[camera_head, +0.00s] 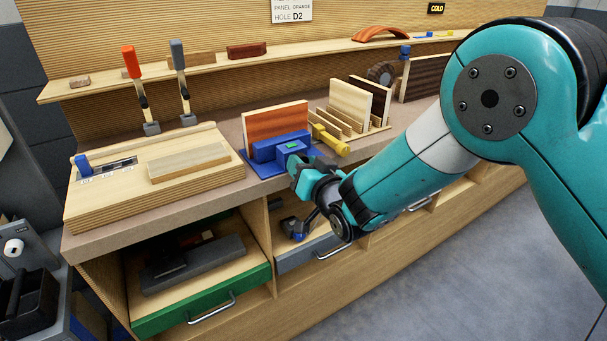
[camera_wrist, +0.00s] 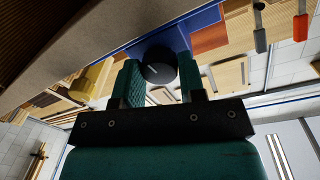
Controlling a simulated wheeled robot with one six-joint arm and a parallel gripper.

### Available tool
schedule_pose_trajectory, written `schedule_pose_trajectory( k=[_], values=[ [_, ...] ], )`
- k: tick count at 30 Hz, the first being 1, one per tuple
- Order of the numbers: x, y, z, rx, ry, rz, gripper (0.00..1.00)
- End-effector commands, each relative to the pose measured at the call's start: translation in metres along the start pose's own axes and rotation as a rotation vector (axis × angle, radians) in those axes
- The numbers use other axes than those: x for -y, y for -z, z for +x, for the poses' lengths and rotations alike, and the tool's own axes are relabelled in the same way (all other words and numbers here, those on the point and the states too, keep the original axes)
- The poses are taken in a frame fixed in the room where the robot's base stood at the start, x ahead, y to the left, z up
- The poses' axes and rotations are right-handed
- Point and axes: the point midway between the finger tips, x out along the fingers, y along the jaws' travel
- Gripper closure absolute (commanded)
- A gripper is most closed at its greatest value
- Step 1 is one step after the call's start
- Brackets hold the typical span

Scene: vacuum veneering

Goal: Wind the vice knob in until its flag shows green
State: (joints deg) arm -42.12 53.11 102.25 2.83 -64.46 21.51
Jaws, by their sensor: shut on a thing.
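The blue vice (camera_head: 266,152) stands on the bench, and an orange-brown panel (camera_head: 276,122) stands upright at its back. My gripper (camera_head: 302,172) is at the vice's front and hides the knob in the head view. In the wrist view, the dark round knob (camera_wrist: 158,72) with a pale line on its face sits between the two teal fingers of my gripper (camera_wrist: 157,84). The fingers are shut on it. The blue vice body (camera_wrist: 204,20) shows behind.
A yellow tool (camera_head: 328,138) lies just right of the vice. A rack of upright boards (camera_head: 352,108) stands beyond it. A wooden board with a pale block (camera_head: 188,161) lies to the left. Below, a green-fronted drawer (camera_head: 205,302) stands open, and another drawer (camera_head: 300,258) is near my wrist.

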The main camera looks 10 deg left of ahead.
Motion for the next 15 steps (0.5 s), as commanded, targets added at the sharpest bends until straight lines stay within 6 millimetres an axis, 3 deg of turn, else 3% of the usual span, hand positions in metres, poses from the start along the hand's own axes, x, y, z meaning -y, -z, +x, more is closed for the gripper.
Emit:
schedule_pose_trajectory(
  k=[6, 15],
  values=[
    [-0.0010, -0.0011, 0.0002, 0.008, 0.000, 0.181, 0.86],
    [-0.0004, 0.0011, 0.0000, 0.011, -0.002, 0.194, 0.86]
  ],
)
